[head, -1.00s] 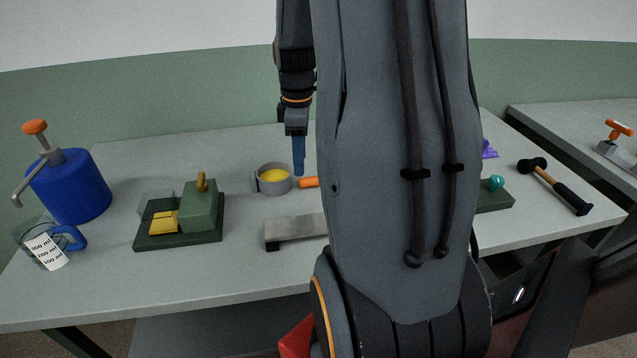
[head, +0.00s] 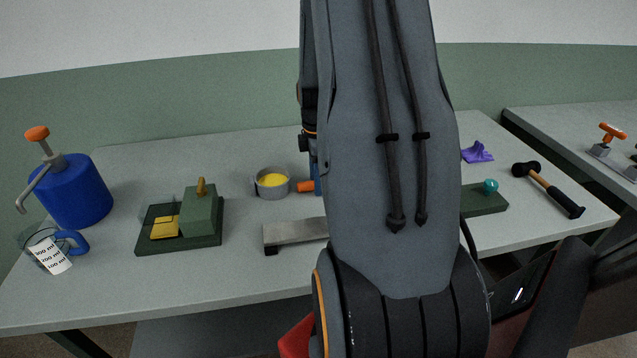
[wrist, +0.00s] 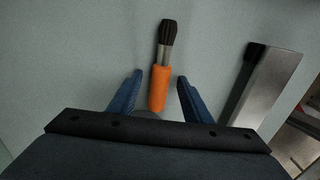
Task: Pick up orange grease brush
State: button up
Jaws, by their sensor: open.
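The orange grease brush (wrist: 159,88) lies on the table in the wrist view, with its dark bristles pointing up the picture and its orange handle toward me. My gripper (wrist: 160,82) is open, with one blue finger on each side of the handle and a gap on both sides. In the head view only the orange end of the brush (head: 305,186) shows, beside the grey cup of yellow grease (head: 272,193). My arm hides the rest of the brush and most of my gripper there.
A grey metal bar (head: 293,235) lies near the brush; it also shows right of my gripper in the wrist view (wrist: 264,88). A green block fixture (head: 199,212), blue oil can (head: 72,192) and measuring jug (head: 48,254) stand left. A mallet (head: 548,188) and purple cloth (head: 477,152) lie right.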

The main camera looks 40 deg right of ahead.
jog(key=shift+f, duration=0.2)
grip_shut()
jog(key=shift+r, duration=0.15)
notch_tip(320, 180, up, 10)
jog(key=b, duration=0.2)
dwell(0.3)
jog(key=c, duration=0.9)
grip_release()
jog(key=shift+c, duration=0.9)
